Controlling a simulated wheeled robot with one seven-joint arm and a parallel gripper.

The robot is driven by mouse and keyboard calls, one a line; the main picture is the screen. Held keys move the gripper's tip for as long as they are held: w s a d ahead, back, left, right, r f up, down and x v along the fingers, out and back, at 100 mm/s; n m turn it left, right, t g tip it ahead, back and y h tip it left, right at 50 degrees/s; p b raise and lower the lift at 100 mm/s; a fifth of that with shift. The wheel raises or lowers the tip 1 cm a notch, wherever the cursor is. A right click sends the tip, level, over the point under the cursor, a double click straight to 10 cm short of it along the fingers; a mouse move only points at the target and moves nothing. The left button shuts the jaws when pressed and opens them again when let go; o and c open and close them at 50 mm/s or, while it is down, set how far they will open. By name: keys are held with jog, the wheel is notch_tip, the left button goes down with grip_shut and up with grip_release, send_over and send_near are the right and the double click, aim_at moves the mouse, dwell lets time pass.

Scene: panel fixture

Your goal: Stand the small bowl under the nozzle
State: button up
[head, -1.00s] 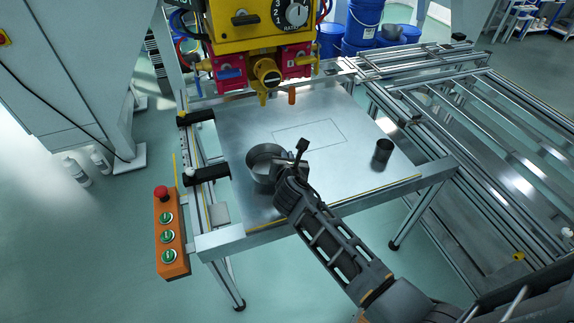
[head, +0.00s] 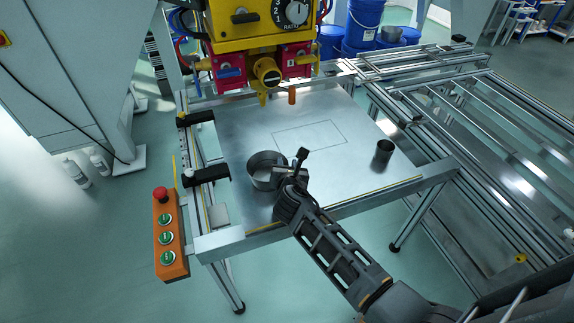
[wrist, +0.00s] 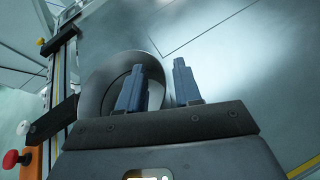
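The small grey metal bowl (head: 262,183) is on the metal table at its front left, and looks upright. It also shows in the wrist view (wrist: 95,92). My gripper (head: 287,172) is at the bowl's right side. In the wrist view my gripper (wrist: 160,75) has its two blue-grey fingers apart, the left one over the bowl's inside and the right one outside its right rim. I see a gap between them and no clear grip on the wall. The yellow nozzle (head: 265,76) hangs from the machine above the table's back part, behind and above the bowl.
A dark cup (head: 384,150) stands at the table's right. A thin rectangle (head: 310,137) is marked on the clear middle. A black clamp bracket (head: 207,174) is close to the bowl's left. An orange button box (head: 168,235) hangs at the left edge.

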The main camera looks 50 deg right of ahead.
jog(key=shift+r, duration=0.2)
jog(key=v, duration=1.2)
jog(key=shift+p, duration=0.3)
jog(key=s+a+m+t+y, duration=0.3)
jog(key=s+a+m+y, duration=0.45)
jog(key=s+a, duration=0.6)
jog(key=s+a+r+m+t+y, duration=0.1)
jog(key=s+a+r+m, duration=0.1)
jog(key=s+r+m, duration=0.4)
jog(key=s+a+r+m+t+y, duration=0.1)
jog(key=s+a+r+m+t, duration=0.1)
jog(key=s+r+m, duration=0.5)
notch_tip(320, 180, up, 4)
jog(key=m, duration=0.3)
jog(key=shift+s+y, duration=0.3)
jog(key=shift+y, duration=0.05)
